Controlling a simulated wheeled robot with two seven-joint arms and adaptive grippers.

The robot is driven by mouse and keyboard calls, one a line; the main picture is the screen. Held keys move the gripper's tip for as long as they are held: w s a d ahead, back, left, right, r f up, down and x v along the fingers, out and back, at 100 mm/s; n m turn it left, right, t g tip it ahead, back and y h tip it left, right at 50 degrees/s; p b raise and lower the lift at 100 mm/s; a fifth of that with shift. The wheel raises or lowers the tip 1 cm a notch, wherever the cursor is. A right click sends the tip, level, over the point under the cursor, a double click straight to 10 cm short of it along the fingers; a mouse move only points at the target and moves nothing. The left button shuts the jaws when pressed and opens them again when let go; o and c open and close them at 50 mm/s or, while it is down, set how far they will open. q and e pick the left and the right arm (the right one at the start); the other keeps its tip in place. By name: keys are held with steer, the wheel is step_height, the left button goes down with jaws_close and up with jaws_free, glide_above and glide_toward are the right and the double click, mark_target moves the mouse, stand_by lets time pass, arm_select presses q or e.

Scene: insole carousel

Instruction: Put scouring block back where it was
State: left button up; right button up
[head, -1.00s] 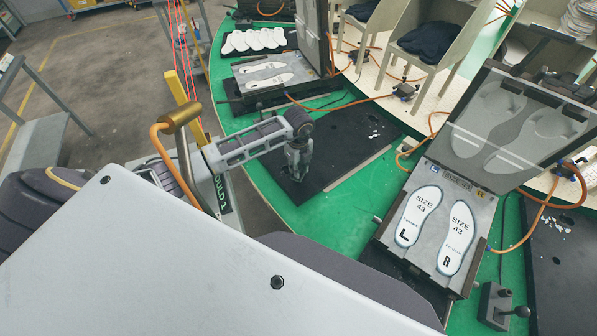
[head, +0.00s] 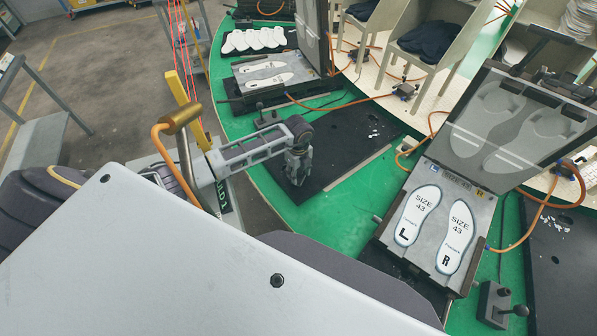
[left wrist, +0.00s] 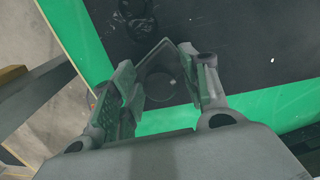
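My left gripper (head: 297,172) is low over the black panel (head: 338,150) on the green table, left of centre in the head view. In the left wrist view its two fingers (left wrist: 160,75) stand apart and look open. A dark, squarish shape (left wrist: 163,68), probably the scouring block, lies between the fingers against the black panel. Its edges are faint, and I cannot tell whether a finger touches it. I cannot pick out the block in the head view. My right gripper is not in view.
An open mould (head: 420,262) with two white size 43 insoles stands to the right, with a lever box (head: 497,305) beside it. Another mould (head: 262,75) is behind. Orange hoses (head: 345,107) cross the table. White scraps (head: 375,134) lie on the panel.

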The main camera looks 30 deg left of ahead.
mark_target(299, 170)
arm_select(q)
steer(key=shift+r, duration=0.15)
step_height(299, 170, up, 12)
steer(key=b, duration=0.2)
stand_by(0.8)
